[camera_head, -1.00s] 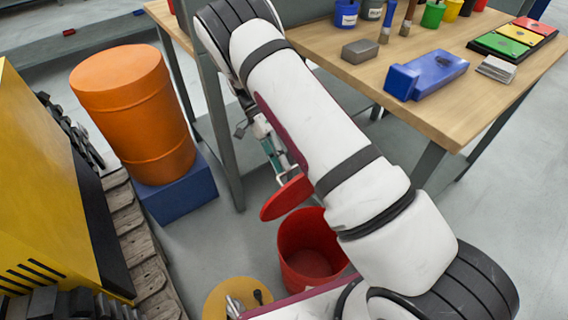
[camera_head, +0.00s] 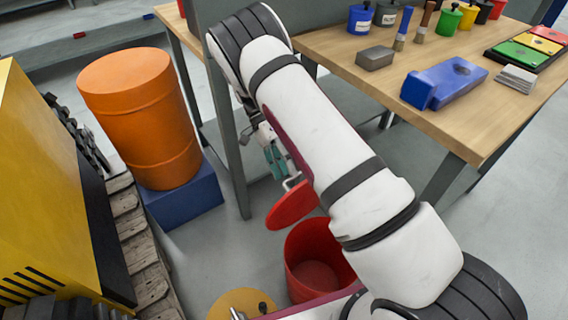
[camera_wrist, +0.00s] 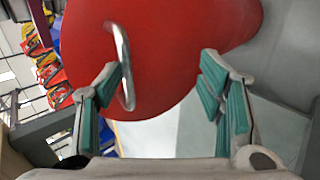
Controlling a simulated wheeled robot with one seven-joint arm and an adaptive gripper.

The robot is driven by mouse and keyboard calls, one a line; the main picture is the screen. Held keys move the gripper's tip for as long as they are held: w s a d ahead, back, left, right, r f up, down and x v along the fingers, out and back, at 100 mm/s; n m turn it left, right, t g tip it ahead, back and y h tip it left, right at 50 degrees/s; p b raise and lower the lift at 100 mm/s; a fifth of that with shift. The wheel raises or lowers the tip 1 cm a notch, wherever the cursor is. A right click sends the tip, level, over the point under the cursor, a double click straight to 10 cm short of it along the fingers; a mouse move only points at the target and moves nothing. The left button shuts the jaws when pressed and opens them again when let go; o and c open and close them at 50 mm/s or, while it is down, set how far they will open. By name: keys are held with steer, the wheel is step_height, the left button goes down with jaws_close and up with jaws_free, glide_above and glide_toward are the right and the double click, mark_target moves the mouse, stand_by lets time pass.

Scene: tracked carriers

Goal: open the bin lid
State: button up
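The red bin (camera_head: 303,262) stands on the floor below my arm, and I see into its open top. Its red lid (camera_head: 292,205) is raised and tilted steeply at the bin's back left edge. In the wrist view the lid (camera_wrist: 190,50) fills the upper middle, with a curved metal handle (camera_wrist: 124,65) on its face. My gripper (camera_wrist: 165,80) is open, its green-padded fingers wide apart. The left finger is close beside the handle; I cannot tell whether it touches. In the head view my gripper (camera_head: 275,160) is partly hidden behind my arm.
An orange barrel (camera_head: 145,115) stands on a blue block (camera_head: 188,205) at left, near a yellow tracked machine (camera_head: 40,180). A wooden workbench (camera_head: 460,120) with pots, brushes and a blue box (camera_head: 445,83) is at right. Its grey leg (camera_head: 228,140) is close to my gripper.

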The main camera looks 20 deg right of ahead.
steer(key=shift+a+f, duration=0.15)
steer(key=shift+f, duration=0.05)
steer(key=shift+c, duration=0.2)
steer(key=shift+r, duration=0.3)
steer(key=shift+c, duration=0.6)
step_height(320, 180, up, 10)
steer(key=shift+f, duration=0.1)
steer(key=shift+c, duration=0.4)
